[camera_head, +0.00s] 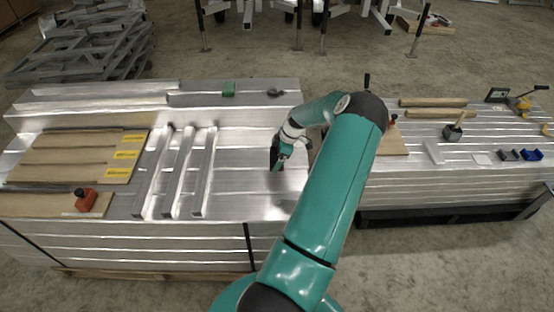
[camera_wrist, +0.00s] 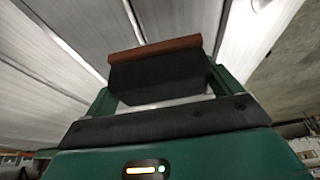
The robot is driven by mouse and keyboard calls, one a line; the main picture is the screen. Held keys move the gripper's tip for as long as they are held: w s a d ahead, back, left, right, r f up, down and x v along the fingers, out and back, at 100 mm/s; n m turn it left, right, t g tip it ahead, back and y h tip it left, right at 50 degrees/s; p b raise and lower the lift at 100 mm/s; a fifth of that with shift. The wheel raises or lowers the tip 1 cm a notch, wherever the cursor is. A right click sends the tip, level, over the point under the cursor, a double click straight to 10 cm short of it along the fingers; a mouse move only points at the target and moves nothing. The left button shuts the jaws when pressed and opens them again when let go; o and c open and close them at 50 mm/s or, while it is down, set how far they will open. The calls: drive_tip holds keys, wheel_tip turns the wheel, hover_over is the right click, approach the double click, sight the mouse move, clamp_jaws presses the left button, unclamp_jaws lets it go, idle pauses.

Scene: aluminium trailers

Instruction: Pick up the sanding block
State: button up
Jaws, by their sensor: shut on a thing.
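The sanding block (camera_wrist: 160,72) shows in the wrist view as a black block with a reddish-brown layer along its far edge. It sits between the two green fingers of my gripper (camera_wrist: 163,88), which is shut on it. In the head view my gripper (camera_head: 279,158) is above the right end of the left aluminium stack (camera_head: 255,182). The block cannot be made out clearly there. Bare metal lies beyond the block in the wrist view; I cannot tell how far it is from the surface.
Metal bars (camera_head: 178,172) and a cardboard sheet (camera_head: 75,158) with yellow labels lie left of my gripper. A red-and-black tool (camera_head: 85,199) is at the front left. A green item (camera_head: 228,88) lies at the back. A second stack (camera_head: 440,182) with tools stands right, across a gap.

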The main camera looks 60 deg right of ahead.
drive_tip(key=s+a+r, duration=0.4)
drive_tip(key=a+r, duration=0.3)
drive_tip(key=a, duration=0.3)
drive_tip(key=shift+a, duration=0.35)
drive_tip(key=o, duration=0.3)
drive_tip(key=shift+c, duration=0.5)
drive_tip(key=shift+w+f, duration=0.15)
drive_tip(key=shift+w, duration=0.1)
